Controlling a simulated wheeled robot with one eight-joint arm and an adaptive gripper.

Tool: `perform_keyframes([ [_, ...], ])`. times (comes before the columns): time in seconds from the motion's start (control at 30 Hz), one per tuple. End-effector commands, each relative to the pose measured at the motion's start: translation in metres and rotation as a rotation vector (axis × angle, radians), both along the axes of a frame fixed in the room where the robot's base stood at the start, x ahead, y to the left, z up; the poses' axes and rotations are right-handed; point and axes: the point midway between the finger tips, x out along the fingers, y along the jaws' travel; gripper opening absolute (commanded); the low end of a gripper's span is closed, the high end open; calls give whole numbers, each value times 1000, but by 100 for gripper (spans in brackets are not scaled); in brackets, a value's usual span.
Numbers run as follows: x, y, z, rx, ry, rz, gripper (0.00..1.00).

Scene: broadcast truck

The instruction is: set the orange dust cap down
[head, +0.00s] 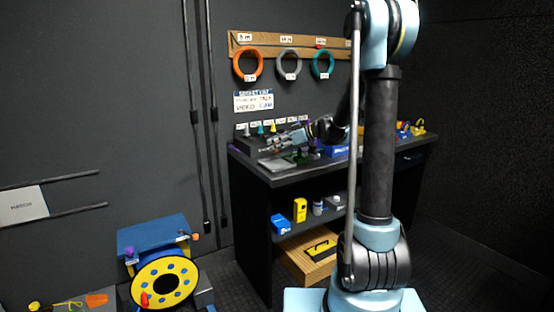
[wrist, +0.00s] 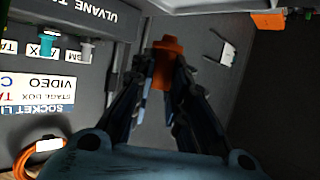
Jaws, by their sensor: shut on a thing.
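My gripper (wrist: 163,85) is shut on the orange dust cap (wrist: 165,60), which shows between the fingertips in the wrist view. In the head view my gripper (head: 272,139) reaches left over the back left of the dark workbench (head: 290,173), close to a dark panel with a row of small labelled sockets. The cap is too small to make out in the head view. Whether it touches anything beneath is not clear.
A socket list sign (head: 253,101) hangs above the panel. Orange, grey and teal cable coils (head: 289,64) hang on a wooden rail. Coloured items stand at the bench's right end. A shelf holds a yellow device (head: 300,210). A yellow cable reel (head: 165,282) stands on the left.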

Motion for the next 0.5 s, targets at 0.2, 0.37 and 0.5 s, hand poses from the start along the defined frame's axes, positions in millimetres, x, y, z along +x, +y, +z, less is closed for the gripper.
perform_keyframes([
  [0.2,2,-5,-17,0,0,-7,0],
  [0.37,2,-6,-36,0,0,-8,0],
  [0.5,2,-7,-51,0,0,-9,0],
])
